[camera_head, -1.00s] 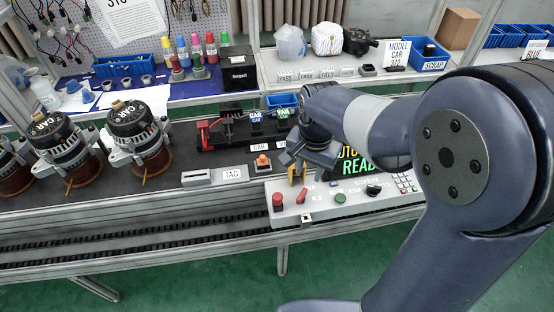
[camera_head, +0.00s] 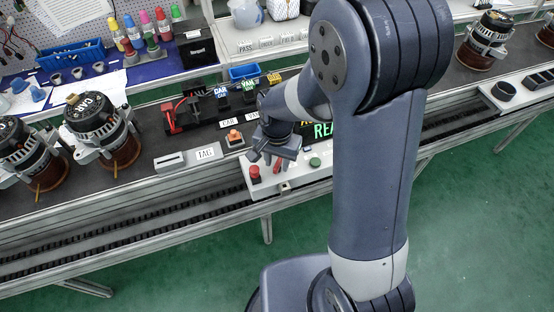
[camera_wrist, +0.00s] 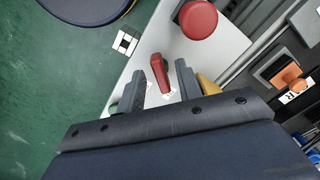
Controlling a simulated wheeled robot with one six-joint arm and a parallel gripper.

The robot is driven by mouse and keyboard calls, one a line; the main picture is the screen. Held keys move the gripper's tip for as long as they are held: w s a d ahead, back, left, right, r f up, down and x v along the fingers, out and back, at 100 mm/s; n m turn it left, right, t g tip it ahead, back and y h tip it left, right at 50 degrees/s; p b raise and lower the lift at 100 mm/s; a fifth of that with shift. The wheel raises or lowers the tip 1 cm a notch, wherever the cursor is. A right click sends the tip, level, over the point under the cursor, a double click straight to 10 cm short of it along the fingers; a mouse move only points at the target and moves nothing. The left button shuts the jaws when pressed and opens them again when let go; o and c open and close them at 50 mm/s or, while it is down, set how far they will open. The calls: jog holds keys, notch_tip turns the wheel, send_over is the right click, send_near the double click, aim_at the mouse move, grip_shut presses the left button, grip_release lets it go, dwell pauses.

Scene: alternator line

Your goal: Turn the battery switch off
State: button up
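The red lever switch (camera_wrist: 160,72) stands on the pale control panel (camera_wrist: 228,45). It also shows in the head view (camera_head: 277,169), partly covered by my gripper. In the wrist view, my gripper (camera_wrist: 161,78) is open, with one dark finger on each side of the lever; I see gaps on both sides. I cannot tell how deep the fingers reach around it. In the head view my gripper (camera_head: 268,160) is low over the panel's left part. Which position the lever stands for cannot be read.
A red mushroom button (camera_wrist: 198,19) is close to the lever. A yellow part (camera_wrist: 207,86) lies beside the right finger, and a green button (camera_head: 315,162) is to the right. An orange button box (camera_head: 234,138) and a TAG box (camera_head: 188,160) stand behind left. Green floor is clear in front.

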jog(key=shift+f, duration=0.1)
jog(key=shift+c, duration=0.5)
grip_shut()
jog(key=shift+n, duration=0.3)
jog(key=n, duration=0.3)
jog(key=shift+d+n+b, duration=0.1)
jog(key=shift+n+b, duration=0.2)
jog(key=shift+b, duration=0.05)
jog(key=shift+d+n, duration=0.1)
jog(key=shift+n, duration=1.8)
jog(key=shift+o, duration=0.5)
grip_release()
